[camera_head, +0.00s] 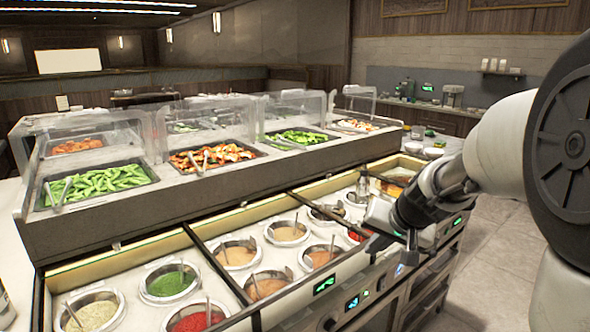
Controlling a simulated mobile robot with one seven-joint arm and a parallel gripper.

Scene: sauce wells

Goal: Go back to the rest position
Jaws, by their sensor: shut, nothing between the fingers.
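My gripper (391,240) hangs at the end of my arm, right of the picture's middle, over the front edge of the sauce counter (335,292). It points down, and its fingertips are small and dark against the counter front. It is shut and holds nothing that I can see. My arm comes in from the right edge and hides part of the counter's right end. Round sauce wells lie left of the gripper: a green one (172,284), a red one (197,320) and several tan ones, such as this tan well (268,287). Many have spoons standing in them.
Behind the wells, a raised shelf holds trays of green pods (100,184), orange food (212,157) and green vegetables (297,138) under clear guards. Open tiled floor (488,268) lies to the right.

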